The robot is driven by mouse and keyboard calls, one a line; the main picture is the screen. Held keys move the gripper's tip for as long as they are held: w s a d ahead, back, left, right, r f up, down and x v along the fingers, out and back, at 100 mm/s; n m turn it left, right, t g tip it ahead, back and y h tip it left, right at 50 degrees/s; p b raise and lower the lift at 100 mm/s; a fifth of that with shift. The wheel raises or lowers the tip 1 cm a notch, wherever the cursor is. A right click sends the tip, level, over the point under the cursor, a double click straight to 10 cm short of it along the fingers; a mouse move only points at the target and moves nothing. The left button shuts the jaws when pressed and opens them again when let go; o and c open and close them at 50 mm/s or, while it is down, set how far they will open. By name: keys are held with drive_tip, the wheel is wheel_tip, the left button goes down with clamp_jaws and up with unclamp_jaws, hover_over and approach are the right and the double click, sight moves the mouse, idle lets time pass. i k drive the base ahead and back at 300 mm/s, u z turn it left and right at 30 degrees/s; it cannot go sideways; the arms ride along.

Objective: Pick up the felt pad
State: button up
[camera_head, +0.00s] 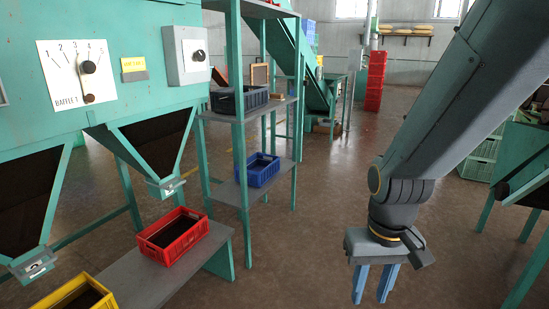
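My gripper (373,284) hangs at the lower right of the head view, pointing down over the brown floor. Its two blue fingers are apart with nothing seen between them. I cannot make out a felt pad anywhere in this view. Crate insides are dark, and their contents are hard to tell.
A red crate (149,252) and a yellow crate (57,302) stand on a low grey bench (190,262) under the green machine (120,25). A shelf rack holds a dark blue crate (222,104) and a blue crate (258,180). The middle floor (310,230) is clear.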

sight(273, 97)
drive_tip(key=z, duration=0.1)
drive_tip(key=i, duration=3.65)
drive_tip(key=z, duration=0.05)
